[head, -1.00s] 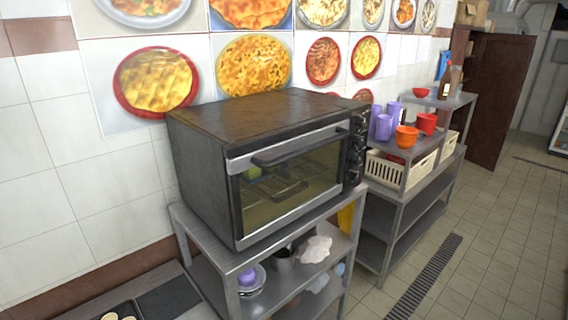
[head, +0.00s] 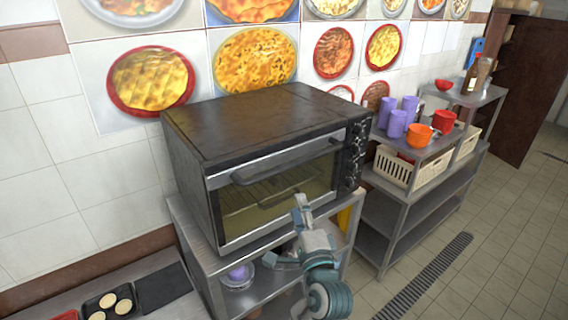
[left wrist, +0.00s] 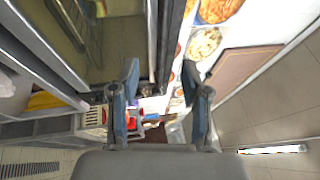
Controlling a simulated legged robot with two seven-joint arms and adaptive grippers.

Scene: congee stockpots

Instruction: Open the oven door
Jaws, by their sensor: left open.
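The oven (head: 255,125) is a dark box on a grey metal stand, its glass door (head: 245,215) shut. A dark bar handle (head: 280,166) runs along the door's upper part. My left gripper (head: 291,232) is open and empty in front of the door's lower right part, below the handle in the picture. In the left wrist view its two fingers (left wrist: 160,85) stand apart with nothing between them. The door glass (left wrist: 75,35) fills the upper left there; I cannot clearly make out the handle in that view. My right gripper is not in view.
A metal shelf (head: 385,215) right of the oven holds purple cups (head: 397,124), orange and red cups and cream baskets (head: 393,168). The oven stand (head: 205,268) holds a purple item and dishes below. A tray of round pieces (head: 110,304) lies at lower left.

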